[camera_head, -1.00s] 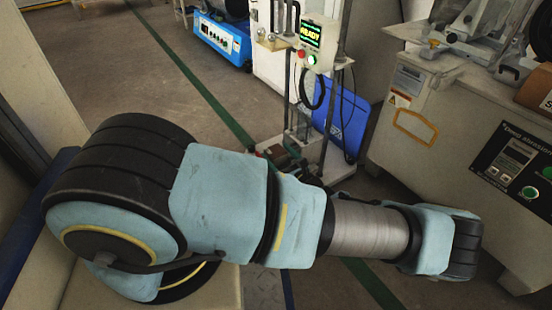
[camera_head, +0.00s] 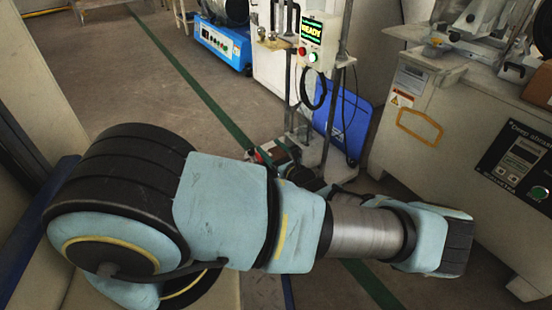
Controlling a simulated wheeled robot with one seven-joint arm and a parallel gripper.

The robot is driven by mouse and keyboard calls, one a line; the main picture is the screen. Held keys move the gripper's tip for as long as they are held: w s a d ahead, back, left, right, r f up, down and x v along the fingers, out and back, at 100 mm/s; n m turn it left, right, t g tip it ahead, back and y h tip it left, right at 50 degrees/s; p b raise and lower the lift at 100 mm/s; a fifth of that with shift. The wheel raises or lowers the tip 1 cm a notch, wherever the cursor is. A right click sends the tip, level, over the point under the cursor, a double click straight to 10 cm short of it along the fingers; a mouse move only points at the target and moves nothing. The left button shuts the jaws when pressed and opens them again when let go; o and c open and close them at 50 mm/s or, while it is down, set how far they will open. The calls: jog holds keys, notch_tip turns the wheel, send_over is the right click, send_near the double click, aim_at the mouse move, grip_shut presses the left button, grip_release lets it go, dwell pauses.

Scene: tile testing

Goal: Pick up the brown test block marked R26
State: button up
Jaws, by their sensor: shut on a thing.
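My arm crosses the lower half of the head view, bends at the right and folds back behind itself. My gripper (camera_head: 282,160) shows small and partly hidden beyond the upper arm, in front of the foot of the test stand. It is shut on a small dark brown block (camera_head: 272,151). The block is too small and dim for any marking on it to be read. The fingertips are hard to make out.
A test stand (camera_head: 312,42) with a lit READY display stands behind my gripper, a blue panel (camera_head: 345,122) beside it. A grey abrasion machine (camera_head: 415,125) is at the right, with a brown object (camera_head: 538,85) on it. Open floor (camera_head: 150,85) lies at upper left.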

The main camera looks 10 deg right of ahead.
grip_shut()
jog(key=shift+r, duration=0.15)
